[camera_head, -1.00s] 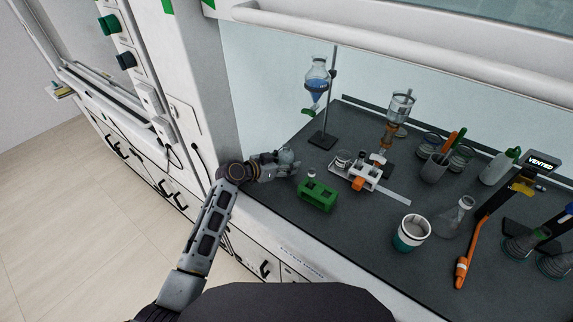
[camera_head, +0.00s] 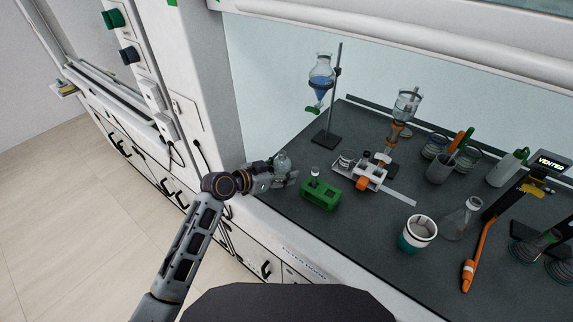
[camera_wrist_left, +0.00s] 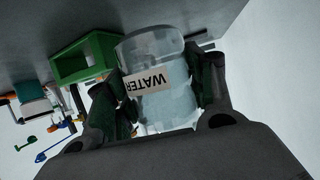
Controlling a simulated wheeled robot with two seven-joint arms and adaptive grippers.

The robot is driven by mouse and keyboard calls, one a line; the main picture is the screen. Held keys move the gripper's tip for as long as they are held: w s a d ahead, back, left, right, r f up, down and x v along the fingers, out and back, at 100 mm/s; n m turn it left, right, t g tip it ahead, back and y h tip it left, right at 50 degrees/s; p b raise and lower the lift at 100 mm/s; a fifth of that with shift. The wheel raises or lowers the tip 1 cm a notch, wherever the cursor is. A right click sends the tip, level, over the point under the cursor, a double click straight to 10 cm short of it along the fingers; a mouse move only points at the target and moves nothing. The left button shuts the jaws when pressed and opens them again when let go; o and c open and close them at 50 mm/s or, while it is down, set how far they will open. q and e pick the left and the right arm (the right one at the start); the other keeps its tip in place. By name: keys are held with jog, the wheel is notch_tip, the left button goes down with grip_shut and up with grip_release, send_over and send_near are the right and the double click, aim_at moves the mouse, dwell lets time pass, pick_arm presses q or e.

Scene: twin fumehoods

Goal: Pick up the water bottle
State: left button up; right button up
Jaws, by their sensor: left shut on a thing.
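The water bottle (camera_wrist_left: 158,78) is clear, with a white label reading WATER, and fills the middle of the left wrist view. My left gripper (camera_wrist_left: 155,95) is shut on it, one finger on each side. In the head view the left gripper (camera_head: 285,178) is at the left end of the hood bench, with the top of the bottle (camera_head: 282,160) showing just above the fingers. The rest of the bottle is hidden behind the gripper there. My right gripper is not in view.
A green rack (camera_head: 320,194) stands just right of the gripper. A stand (camera_head: 327,138) with a blue-filled funnel is behind. A white holder (camera_head: 366,172), a beaker (camera_head: 417,232) and a flask (camera_head: 464,218) stand farther right. The white hood wall (camera_head: 200,80) is close on the left.

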pick_arm(q)
jog(key=s+a, duration=0.1)
jog(key=s, duration=0.2)
jog(key=s+a+b, duration=0.1)
jog(key=s, duration=0.2)
jog(key=s+a, duration=0.1)
jog(key=s, duration=0.3)
jog(key=shift+s, duration=0.1)
dwell(0.6)
